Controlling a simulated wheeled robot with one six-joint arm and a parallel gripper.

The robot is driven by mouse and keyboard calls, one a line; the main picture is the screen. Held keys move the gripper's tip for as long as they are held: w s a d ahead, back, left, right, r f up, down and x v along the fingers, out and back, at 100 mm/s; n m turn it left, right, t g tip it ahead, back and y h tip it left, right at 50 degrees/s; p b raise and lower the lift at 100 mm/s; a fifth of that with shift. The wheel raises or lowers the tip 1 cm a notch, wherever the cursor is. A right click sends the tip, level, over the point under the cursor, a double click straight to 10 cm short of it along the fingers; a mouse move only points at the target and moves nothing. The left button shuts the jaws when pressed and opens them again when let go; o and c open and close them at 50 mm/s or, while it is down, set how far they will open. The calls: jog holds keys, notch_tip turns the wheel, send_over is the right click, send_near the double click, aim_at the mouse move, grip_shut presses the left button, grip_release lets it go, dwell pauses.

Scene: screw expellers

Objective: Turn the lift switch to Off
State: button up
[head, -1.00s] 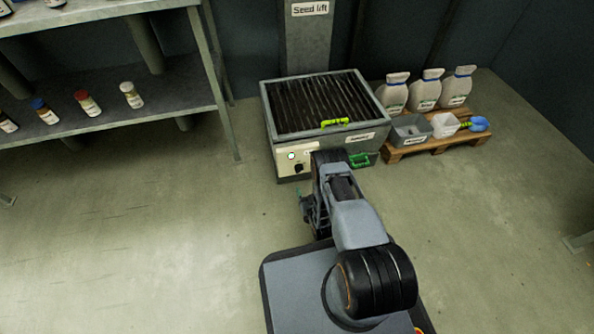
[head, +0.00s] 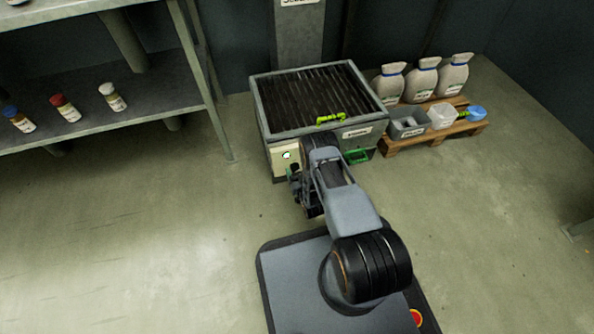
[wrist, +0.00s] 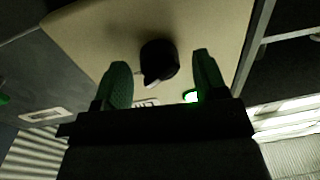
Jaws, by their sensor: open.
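The lift switch is a black rotary knob (wrist: 158,62) on the cream control panel (wrist: 85,35) of the seed lift's grey hopper. In the wrist view a pale pointer mark shows on the knob's lower edge. My gripper (wrist: 160,74) is open, with one green finger on either side of the knob; whether they touch it I cannot tell. A lit green lamp (wrist: 191,96) shows beside the right finger. In the head view the panel (head: 279,163) is on the hopper's front left, with my gripper hiding part of the knob.
A shelf (head: 150,140) with bottles is at left. The floor (head: 150,220) at left is clear.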

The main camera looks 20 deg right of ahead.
jog(key=c, duration=0.9)
jog(key=shift+n, duration=0.3)
jog(key=n, duration=0.5)
jog(key=n+p, duration=0.1)
jog(key=n, duration=0.4)
jog(key=shift+n+g+h, duration=0.3)
jog(key=shift+g, duration=0.1)
jog(key=o, duration=0.9)
jog(key=shift+s+a, duration=0.1)
jog(key=shift+s, duration=0.05)
